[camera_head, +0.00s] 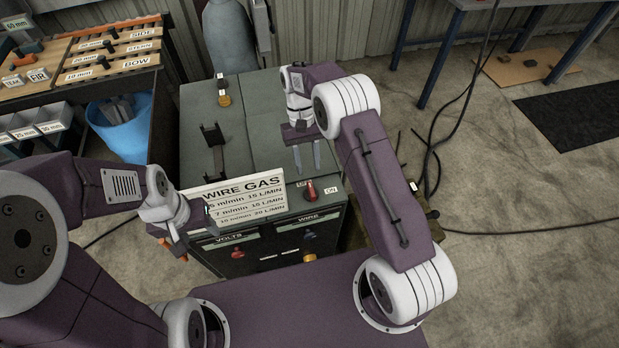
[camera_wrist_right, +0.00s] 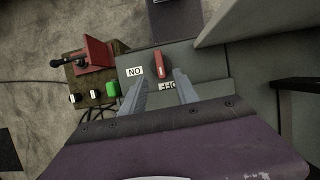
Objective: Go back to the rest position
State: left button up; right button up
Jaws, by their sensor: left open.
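My left gripper (camera_head: 180,245) hangs beside the front left of the grey welding machine (camera_head: 236,138), near the sign with wire and gas settings (camera_head: 243,202). It is open, and I see nothing in it. My right gripper (camera_head: 307,160) is above the machine's top, fingers pointing down, open and empty. In the right wrist view, its two fingers (camera_wrist_right: 160,88) stand apart, with the red switch (camera_wrist_right: 157,60) showing beyond and between them. The switch sits at the machine's front right edge in the head view (camera_head: 309,189), beside an ON label (camera_head: 331,190).
A workbench with wooden racks (camera_head: 110,60) and a blue bin (camera_head: 122,130) stand at the left. A gas cylinder (camera_head: 228,38) stands behind. A blue-legged table (camera_head: 432,70) is at the back right.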

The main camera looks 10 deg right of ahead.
jog(key=shift+w+r, duration=0.2)
jog(key=shift+r, duration=0.3)
jog(key=s+d+r+t, duration=0.1)
jog(key=s+d+r, duration=0.1)
jog(key=r, duration=0.3)
jog(key=s+d+r+t, duration=0.1)
jog(key=s+d+r, duration=0.1)
jog(key=r, duration=0.4)
jog(key=s+d+f+t, duration=0.2)
jog(key=s+f, duration=0.5)
jog(key=s, duration=0.5)
jog(key=shift+s+m+t, duration=0.4)
jog(key=shift+t, duration=0.4)
jog(key=shift+o, duration=0.3)
